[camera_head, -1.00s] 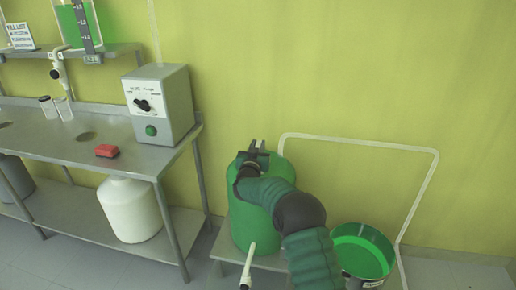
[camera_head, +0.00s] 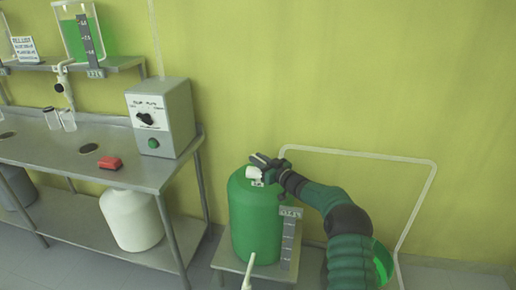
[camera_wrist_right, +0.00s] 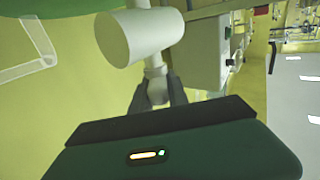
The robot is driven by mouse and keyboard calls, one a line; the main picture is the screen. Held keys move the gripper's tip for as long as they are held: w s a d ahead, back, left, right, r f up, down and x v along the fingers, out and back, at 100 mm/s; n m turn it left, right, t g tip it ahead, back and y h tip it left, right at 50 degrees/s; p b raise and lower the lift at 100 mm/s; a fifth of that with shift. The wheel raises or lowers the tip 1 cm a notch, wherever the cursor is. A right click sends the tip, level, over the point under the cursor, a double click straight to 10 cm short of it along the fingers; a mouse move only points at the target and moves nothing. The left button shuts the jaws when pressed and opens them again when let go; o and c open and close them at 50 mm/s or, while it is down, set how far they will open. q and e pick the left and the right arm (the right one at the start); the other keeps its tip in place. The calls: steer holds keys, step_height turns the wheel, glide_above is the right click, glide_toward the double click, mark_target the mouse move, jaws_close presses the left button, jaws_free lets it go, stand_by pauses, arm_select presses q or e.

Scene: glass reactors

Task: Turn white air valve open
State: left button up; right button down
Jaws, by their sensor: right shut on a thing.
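The green tank (camera_head: 255,215) stands on a low metal stand at the lower middle of the head view. A white valve (camera_head: 254,171) sits on top of it, partly hidden by my gripper. In the right wrist view the valve shows as a thick white cylinder (camera_wrist_right: 140,36) with a slim white handle (camera_wrist_right: 156,90) below it. My right gripper (camera_head: 265,164) reaches in from the right at the tank's top. Its dark fingers (camera_wrist_right: 157,94) are shut around the slim handle. My left gripper is not in view.
A white pipe (camera_head: 360,155) runs along the wall behind my right arm. A green bucket (camera_head: 382,262) is partly hidden by that arm. A metal table (camera_head: 60,150) with a grey control box (camera_head: 165,118) and a red object (camera_head: 110,162) stands at the left.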

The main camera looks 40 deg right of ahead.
steer(key=shift+d+r+n+y, duration=0.2)
steer(key=shift+n+y, duration=0.2)
steer(key=shift+y, duration=0.2)
steer(key=shift+a+f+n+y, duration=0.15)
steer(key=shift+n+y, duration=0.35)
steer(key=shift+y, duration=0.3)
arm_select(q)
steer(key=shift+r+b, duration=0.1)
steer(key=shift+b, duration=0.25)
arm_select(e)
steer(key=shift+n+g+y, duration=0.3)
steer(key=shift+y, duration=0.4)
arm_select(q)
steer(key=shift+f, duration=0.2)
arm_select(e)
steer(key=shift+r+n, duration=0.2)
steer(key=shift+n, duration=0.1)
steer(key=c, duration=1.6)
jaws_free()
steer(key=o, duration=0.3)
steer(key=shift+f+y, duration=0.15)
steer(key=shift+y, duration=0.15)
